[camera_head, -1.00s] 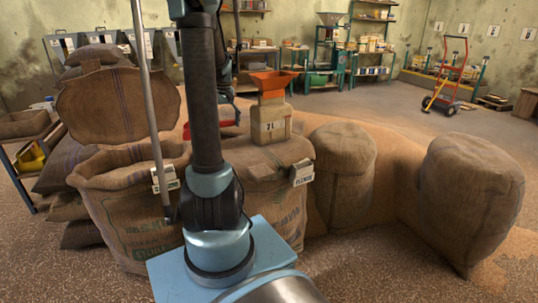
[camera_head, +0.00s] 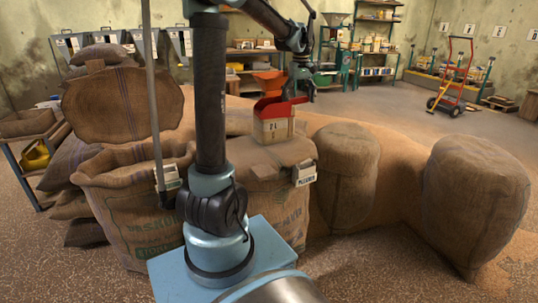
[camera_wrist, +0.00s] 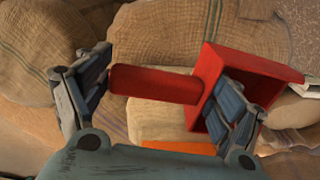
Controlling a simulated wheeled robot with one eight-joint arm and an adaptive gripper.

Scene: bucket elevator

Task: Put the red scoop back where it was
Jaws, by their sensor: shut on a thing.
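The red scoop (camera_head: 277,105) is in my gripper (camera_head: 302,85), held in the air. In the head view it overlaps a beige box-like measure (camera_head: 272,129) marked "2 L"; I cannot tell whether they touch. In the wrist view my gripper (camera_wrist: 158,88) is shut on the scoop, with its red handle (camera_wrist: 150,84) lying across between the fingers. The scoop's square bowl is on the right, partly hidden by the right finger. An orange funnel (camera_head: 268,80) shows behind the scoop.
An open burlap sack (camera_head: 135,225) stands at left, with a thin upright pole in front. Another sack (camera_head: 270,205) stands under the measure, with a label tag (camera_head: 304,173). Closed sacks (camera_head: 345,175) and (camera_head: 475,190) stand at right. Open floor lies beyond.

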